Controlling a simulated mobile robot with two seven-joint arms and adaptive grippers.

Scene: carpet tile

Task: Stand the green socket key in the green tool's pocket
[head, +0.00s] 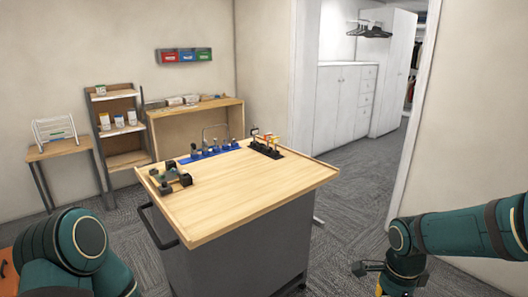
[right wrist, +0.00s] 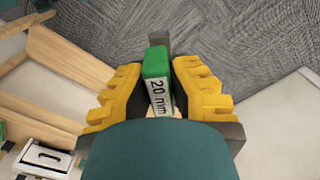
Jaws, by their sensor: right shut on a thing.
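My right gripper (right wrist: 158,88) is shut on the green socket key (right wrist: 155,62). A white label on the key reads "20 mm". In the head view the right gripper (head: 381,289) is at the bottom edge, right of the workbench and apart from it, with only its yellow finger parts partly showing. The key cannot be made out there. A dark holder (head: 266,151) with several upright tools, some with red and yellow tops, stands at the bench's far right corner. I cannot tell which of its pockets is the green tool's. My left gripper is out of view.
The wooden workbench (head: 250,194) is clear at its front and middle. A blue mat (head: 213,151) with several small items lies at its back edge. A dark green and black fixture (head: 172,178) sits at its left. A doorway is at the right.

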